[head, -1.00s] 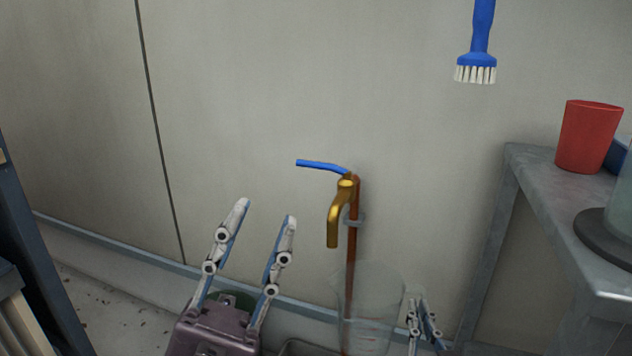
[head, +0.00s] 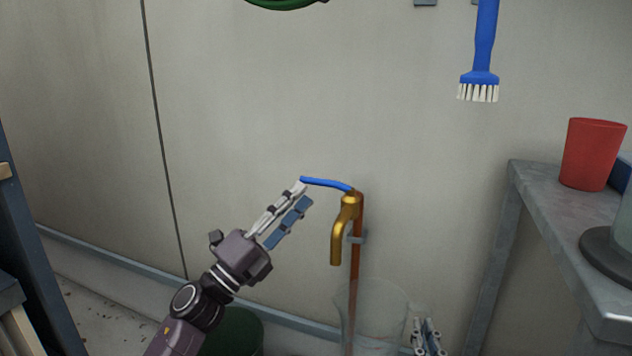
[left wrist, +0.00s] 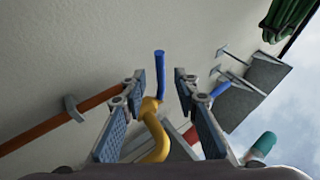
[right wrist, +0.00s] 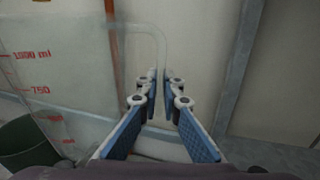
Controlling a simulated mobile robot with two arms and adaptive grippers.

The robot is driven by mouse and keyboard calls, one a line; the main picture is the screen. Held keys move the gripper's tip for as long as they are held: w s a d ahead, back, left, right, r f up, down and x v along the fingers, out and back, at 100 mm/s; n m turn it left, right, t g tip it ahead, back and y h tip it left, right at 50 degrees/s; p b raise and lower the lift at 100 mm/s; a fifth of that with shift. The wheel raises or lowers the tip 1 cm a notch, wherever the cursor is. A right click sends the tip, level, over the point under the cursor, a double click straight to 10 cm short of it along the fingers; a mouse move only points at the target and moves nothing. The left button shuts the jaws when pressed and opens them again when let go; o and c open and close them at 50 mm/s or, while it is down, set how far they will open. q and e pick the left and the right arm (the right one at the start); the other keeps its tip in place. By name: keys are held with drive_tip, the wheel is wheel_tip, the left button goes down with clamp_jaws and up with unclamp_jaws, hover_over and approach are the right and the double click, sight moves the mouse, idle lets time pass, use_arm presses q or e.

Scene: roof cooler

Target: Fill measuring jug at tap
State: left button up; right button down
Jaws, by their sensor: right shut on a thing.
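The brass tap (head: 343,228) stands on a copper pipe by the wall, its blue lever (head: 325,183) pointing left. My left gripper (head: 303,194) is at the lever's free end. In the left wrist view its fingers (left wrist: 160,82) are apart, with the blue lever (left wrist: 160,72) showing between them and the tap body (left wrist: 153,135) below. The clear measuring jug (head: 372,312) is upright below the tap spout; I cannot see any water in it. My right gripper (head: 428,330) is shut on the jug's handle (right wrist: 158,50). Red marks show on the jug wall (right wrist: 60,70).
A grey metal table (head: 540,215) with a red cup (head: 592,153) stands at the right. A blue brush (head: 482,60) hangs on the wall above. A green bucket (head: 235,332) is on the floor behind my left arm. A dark blue frame (head: 35,270) is at the left edge.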

sight(316, 181)
use_arm(q)
drive_tip(key=x, duration=0.6)
drive_tip(key=shift+c, duration=0.5)
drive_tip(key=shift+s, duration=0.1)
clamp_jaws()
